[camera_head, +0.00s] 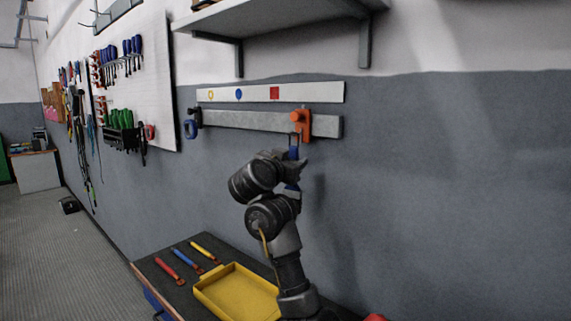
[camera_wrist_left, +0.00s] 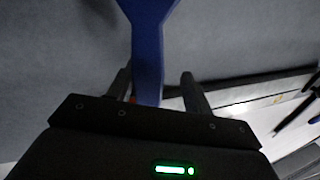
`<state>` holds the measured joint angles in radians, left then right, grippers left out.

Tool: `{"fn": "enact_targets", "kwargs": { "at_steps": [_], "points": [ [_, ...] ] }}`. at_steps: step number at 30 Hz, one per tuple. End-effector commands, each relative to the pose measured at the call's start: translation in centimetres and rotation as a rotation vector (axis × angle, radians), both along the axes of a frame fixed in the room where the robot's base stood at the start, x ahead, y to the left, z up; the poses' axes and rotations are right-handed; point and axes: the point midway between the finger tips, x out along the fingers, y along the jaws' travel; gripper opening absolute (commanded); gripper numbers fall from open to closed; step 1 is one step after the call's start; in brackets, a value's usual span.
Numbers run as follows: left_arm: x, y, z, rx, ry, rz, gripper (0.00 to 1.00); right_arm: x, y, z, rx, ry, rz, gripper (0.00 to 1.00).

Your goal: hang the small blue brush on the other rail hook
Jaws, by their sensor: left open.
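A blue brush (camera_head: 294,153) hangs at the orange rail hook (camera_head: 301,122) on the right part of the grey rail; my gripper hides its lower part. In the left wrist view its blue handle (camera_wrist_left: 148,45) stands between the two fingers, with gaps at both sides. My left gripper (camera_head: 293,163) is just below the orange hook, open around the handle; it also shows in the left wrist view (camera_wrist_left: 157,92). A dark rail hook (camera_head: 195,116) is at the rail's left end, with a blue looped item (camera_head: 190,129) beside or on it. My right gripper is not in view.
A label strip (camera_head: 257,94) with yellow, blue and red marks is above the rail (camera_head: 245,121). A shelf (camera_head: 265,18) juts out higher up. Below, a dark bench holds a yellow tray (camera_head: 236,292) and several coloured tools (camera_head: 187,259). A tool pegboard (camera_head: 150,85) is at left.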

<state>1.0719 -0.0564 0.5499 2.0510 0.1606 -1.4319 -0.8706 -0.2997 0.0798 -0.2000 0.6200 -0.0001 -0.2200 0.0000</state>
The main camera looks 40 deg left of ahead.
Motion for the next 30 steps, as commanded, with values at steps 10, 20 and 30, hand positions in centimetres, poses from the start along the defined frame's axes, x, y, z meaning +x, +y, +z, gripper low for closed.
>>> {"fn": "enact_targets", "kwargs": {
  "at_steps": [10, 20, 30],
  "points": [
    [-6.2, -1.7, -0.3, 0.006, -0.003, 0.003, 0.51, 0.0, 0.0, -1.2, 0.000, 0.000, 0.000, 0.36],
    [-9.7, -2.8, -0.3, 0.001, -0.001, 0.001, 0.51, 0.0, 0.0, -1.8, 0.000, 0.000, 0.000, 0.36],
    [-9.9, -2.9, -0.3, 0.001, 0.000, 0.000, 0.51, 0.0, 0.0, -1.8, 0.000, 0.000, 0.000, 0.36]
  ]
}}
